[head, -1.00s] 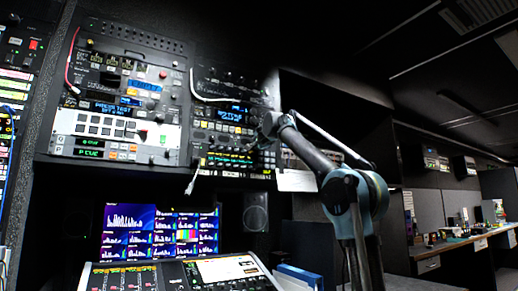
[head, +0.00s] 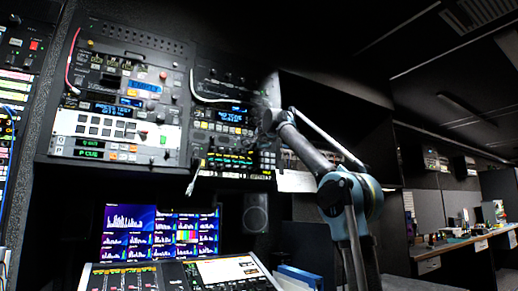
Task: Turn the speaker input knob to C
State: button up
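My arm (head: 345,190) reaches up from the lower right toward the right-hand rack panel (head: 222,120). My gripper (head: 268,118) is dark and blurred against that panel's right edge, and its fingers cannot be made out. Small dark knobs (head: 225,76) sit in a row near the top of this panel, above a blue display (head: 229,116). The knob labels are too small to read, so I cannot tell which one is the speaker input knob or where it points. Part of the panel's right side is hidden by my gripper.
A left rack panel (head: 120,85) holds buttons, displays and a white button unit (head: 116,130). Loose cables hang in front. Below are a multi-view monitor (head: 160,232), a mixing console (head: 180,273) and a speaker (head: 255,215). A desk (head: 460,245) stands far right.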

jog(key=shift+o, duration=1.4)
jog(key=shift+w+d, duration=0.15)
jog(key=shift+w, duration=0.05)
jog(key=shift+s, duration=0.1)
jog(key=v, duration=1.1)
jog(key=shift+s, duration=0.35)
jog(key=shift+f, duration=0.1)
